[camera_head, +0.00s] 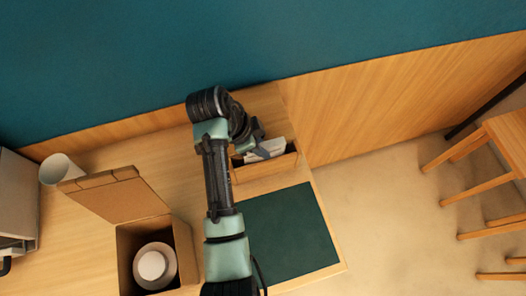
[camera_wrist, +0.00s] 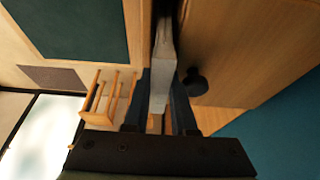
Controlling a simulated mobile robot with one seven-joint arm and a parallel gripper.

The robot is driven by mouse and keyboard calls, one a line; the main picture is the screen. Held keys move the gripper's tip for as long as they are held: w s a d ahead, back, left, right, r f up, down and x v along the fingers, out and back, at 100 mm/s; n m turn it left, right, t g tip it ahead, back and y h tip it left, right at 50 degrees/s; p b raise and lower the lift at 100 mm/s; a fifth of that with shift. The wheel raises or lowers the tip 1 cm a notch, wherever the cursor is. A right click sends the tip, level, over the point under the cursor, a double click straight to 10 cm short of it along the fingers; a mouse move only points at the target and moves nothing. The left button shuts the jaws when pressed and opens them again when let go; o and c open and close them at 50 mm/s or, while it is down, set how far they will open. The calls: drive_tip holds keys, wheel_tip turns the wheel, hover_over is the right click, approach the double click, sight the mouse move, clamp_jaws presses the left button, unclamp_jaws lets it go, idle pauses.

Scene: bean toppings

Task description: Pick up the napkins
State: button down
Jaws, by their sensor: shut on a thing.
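The napkins (camera_head: 268,148) show as a white stack at a wooden box (camera_head: 268,168) on the counter, at the back beside the wall. My gripper (camera_head: 248,150) is at the left end of the napkins, partly hidden by my arm. In the wrist view, my gripper's two dark fingers (camera_wrist: 162,95) are closed on the pale napkins (camera_wrist: 160,62), which stand edge-on between them. I cannot tell whether the napkins' lower part is still inside the box.
A dark green mat (camera_head: 285,232) lies in front of the box; it also shows in the wrist view (camera_wrist: 75,22). An open cardboard box (camera_head: 127,252) with white round items (camera_head: 152,266) stands at the lower left, near a white cup (camera_head: 60,170). Wooden stools (camera_head: 460,155) stand right.

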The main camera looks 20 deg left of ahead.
wheel_tip(320, 180, up, 9)
drive_tip(key=shift+f, duration=0.1)
wheel_tip(320, 180, up, 23)
drive_tip(key=p, duration=1.8)
drive_tip(key=shift+f, duration=0.15)
idle(0.5)
